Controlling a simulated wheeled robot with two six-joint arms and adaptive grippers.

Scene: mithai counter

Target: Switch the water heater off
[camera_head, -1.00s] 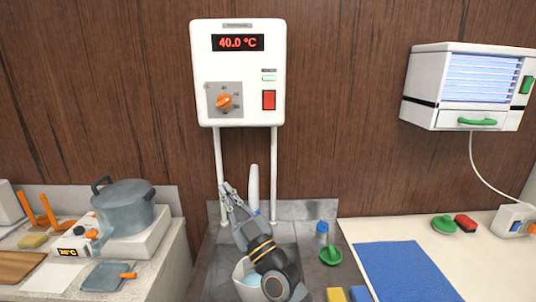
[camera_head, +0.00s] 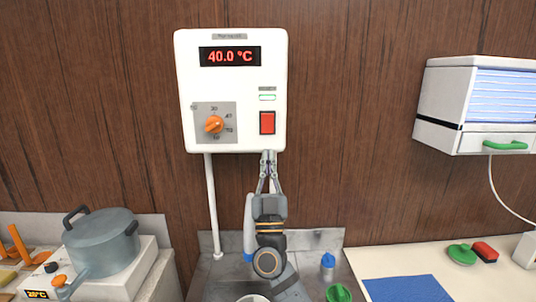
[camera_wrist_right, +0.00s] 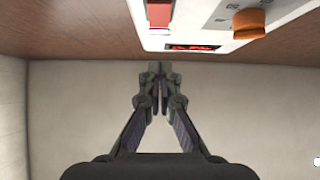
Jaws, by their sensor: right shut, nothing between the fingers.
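The water heater (camera_head: 230,85) is a white box on the wooden wall, in the upper middle of the head view. Its display (camera_head: 230,57) reads 40.0 °C in red. An orange knob (camera_head: 214,124) sits at its lower left and a red rocker switch (camera_head: 267,122) at its lower right. A small indicator (camera_head: 267,97) above the switch looks pale. My right gripper (camera_head: 268,156) is shut and empty, its tips at the heater's bottom edge, below the switch. The wrist view shows the closed fingertips (camera_wrist_right: 160,68) near the switch (camera_wrist_right: 159,12). My left gripper is out of view.
A white pipe (camera_head: 211,205) runs down from the heater. A grey pot (camera_head: 101,243) stands on a cooker at the left. A white cabinet with a green handle (camera_head: 505,145) hangs at the right. A blue mat (camera_head: 407,290) lies on the right counter.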

